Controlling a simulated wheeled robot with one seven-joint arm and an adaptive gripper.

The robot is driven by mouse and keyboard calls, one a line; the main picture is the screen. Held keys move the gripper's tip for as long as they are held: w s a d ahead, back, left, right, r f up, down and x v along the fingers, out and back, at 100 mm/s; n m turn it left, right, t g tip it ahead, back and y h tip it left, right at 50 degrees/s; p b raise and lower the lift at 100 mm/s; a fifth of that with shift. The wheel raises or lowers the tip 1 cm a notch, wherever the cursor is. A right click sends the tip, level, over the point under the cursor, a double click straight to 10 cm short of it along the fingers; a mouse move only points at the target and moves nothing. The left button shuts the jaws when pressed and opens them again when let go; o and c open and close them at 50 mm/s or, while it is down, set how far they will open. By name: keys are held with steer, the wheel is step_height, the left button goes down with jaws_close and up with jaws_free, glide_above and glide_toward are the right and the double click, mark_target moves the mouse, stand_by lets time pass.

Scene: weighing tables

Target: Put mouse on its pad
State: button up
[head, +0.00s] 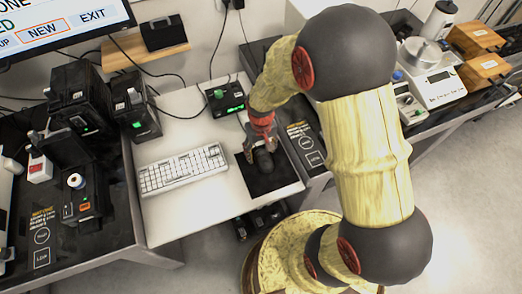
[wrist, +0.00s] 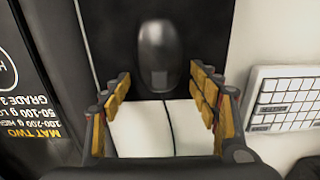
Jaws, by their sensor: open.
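The dark mouse (wrist: 157,50) rests on the black pad (wrist: 215,25) in the wrist view. In the head view the mouse (head: 264,160) shows on the pad (head: 286,178), at the right of the white table, just beside my gripper. My gripper (wrist: 160,97) is open and empty, its yellow-padded fingers spread to either side, with the mouse beyond the fingertips. In the head view my gripper (head: 258,152) is small and partly hides the mouse and the pad.
A white keyboard (head: 183,168) lies left of the pad. A small black device with a green display (head: 225,98) stands behind. Dark weighing tables flank the white table. A scale (head: 432,75) stands at the right. Bare white table lies between keyboard and pad.

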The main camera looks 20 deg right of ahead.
steer(key=s+r+t+p, duration=0.1)
steer(key=s+r+p, duration=0.1)
steer(key=r, duration=1.2)
steer(key=s+r+t+p, duration=0.2)
steer(key=r+p, duration=0.1)
steer(key=r, duration=1.1)
steer(key=s+r+t, duration=0.2)
steer(key=s+r, duration=0.7)
steer(key=s, duration=0.1)
steer(key=shift+s+r+t, duration=0.25)
steer(key=shift+s+t, duration=0.05)
steer(key=shift+s, duration=0.1)
